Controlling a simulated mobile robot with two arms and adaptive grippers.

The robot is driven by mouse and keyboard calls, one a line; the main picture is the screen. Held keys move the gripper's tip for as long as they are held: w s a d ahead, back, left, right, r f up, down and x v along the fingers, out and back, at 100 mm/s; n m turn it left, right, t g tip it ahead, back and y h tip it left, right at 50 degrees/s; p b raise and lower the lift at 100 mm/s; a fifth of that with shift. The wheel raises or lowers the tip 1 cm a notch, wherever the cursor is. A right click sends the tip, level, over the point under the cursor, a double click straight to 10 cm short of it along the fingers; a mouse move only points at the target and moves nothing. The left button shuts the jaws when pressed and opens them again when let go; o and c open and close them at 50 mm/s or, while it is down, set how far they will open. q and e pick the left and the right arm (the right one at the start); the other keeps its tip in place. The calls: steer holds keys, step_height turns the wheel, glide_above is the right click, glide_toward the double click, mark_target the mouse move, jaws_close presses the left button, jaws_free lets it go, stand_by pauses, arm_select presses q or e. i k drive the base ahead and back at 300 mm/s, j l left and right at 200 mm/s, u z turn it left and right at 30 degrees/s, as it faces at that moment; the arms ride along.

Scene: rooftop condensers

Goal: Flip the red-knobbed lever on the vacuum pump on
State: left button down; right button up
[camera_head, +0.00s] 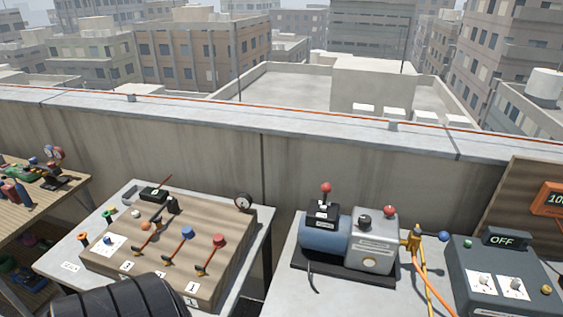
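The vacuum pump sits on a black base plate on a light table, right of centre. It has a blue motor cylinder (324,239) and a grey box body (372,242). On top of the motor is a black switch box (323,214) with a lever whose red knob (326,187) stands up, roughly upright. A second, smaller red knob (390,211) is on top of the grey body, beside a black cap (365,221). Neither of my grippers is in view.
A brass fitting (414,238) with orange and yellow hoses and a blue knob (443,236) lies right of the pump. A grey box with an "OFF" display (502,240) stands further right. A wooden valve board (140,262) is on the left table. A parapet (300,180) runs behind.

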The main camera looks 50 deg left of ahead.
mark_target(326, 188)
steer(key=k+j, duration=0.2)
steer(key=j, duration=0.2)
steer(key=k+j, duration=0.2)
steer(key=j, duration=0.2)
steer(key=k+j, duration=0.2)
steer(key=j, duration=0.2)
